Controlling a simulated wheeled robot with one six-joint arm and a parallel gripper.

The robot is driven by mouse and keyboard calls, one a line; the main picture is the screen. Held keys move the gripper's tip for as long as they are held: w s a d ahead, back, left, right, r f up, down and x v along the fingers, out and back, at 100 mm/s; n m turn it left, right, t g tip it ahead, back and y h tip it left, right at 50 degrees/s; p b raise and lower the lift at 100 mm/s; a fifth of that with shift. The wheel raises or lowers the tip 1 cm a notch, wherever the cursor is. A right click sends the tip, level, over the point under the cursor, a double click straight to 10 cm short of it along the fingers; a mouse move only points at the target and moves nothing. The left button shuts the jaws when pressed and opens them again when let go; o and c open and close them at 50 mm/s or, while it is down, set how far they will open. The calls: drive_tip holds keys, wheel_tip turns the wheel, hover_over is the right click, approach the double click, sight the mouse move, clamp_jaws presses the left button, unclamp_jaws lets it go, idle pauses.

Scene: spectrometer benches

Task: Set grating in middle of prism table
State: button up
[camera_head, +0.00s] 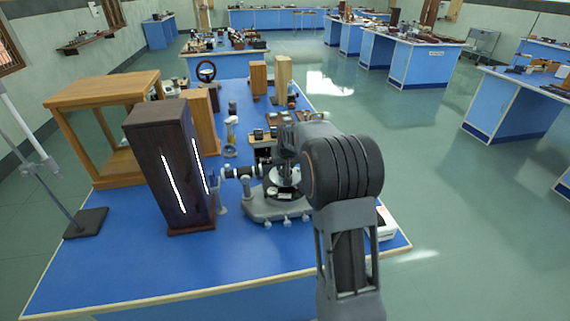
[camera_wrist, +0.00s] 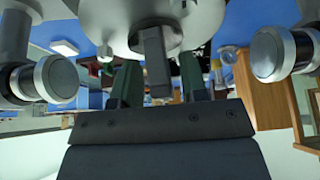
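The spectrometer (camera_head: 262,207) stands on the blue bench, with a round prism table (camera_head: 284,180) at its middle, partly behind my arm. In the wrist view a pale round disc (camera_wrist: 105,18), seemingly part of the spectrometer, fills the top centre. A dark grey block (camera_wrist: 154,62) shows in front of it, between the two dark green fingers of my gripper (camera_wrist: 158,72). The fingers are apart, with gaps visible beside the block. My gripper is hidden by my arm in the head view. I cannot make out the grating for sure.
A tall dark lamp box (camera_head: 165,165) with bright slits stands left of the spectrometer. A wooden frame case (camera_head: 100,105) is behind it. Spectrometer tubes (camera_wrist: 45,80) and (camera_wrist: 270,55) flank my gripper closely. The bench's front left is clear.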

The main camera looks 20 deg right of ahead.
drive_tip(key=shift+s+r, duration=0.1)
drive_tip(key=shift+r, duration=0.4)
drive_tip(key=v, duration=1.1)
drive_tip(key=s+a+f, duration=0.2)
drive_tip(key=s+a, duration=0.1)
drive_tip(key=s, duration=0.5)
drive_tip(key=s+a+f+n+g, duration=0.1)
drive_tip(key=s+a, duration=0.3)
drive_tip(key=s, duration=0.4)
drive_tip(key=s+a+f+n+y, duration=0.1)
drive_tip(key=s+a+f, duration=0.2)
drive_tip(key=s, duration=0.6)
drive_tip(key=shift+a+f+g, duration=0.2)
drive_tip(key=shift+a+g, duration=0.1)
drive_tip(key=shift+a, duration=0.4)
drive_tip(key=shift+o, duration=0.2)
drive_tip(key=shift+a, duration=0.1)
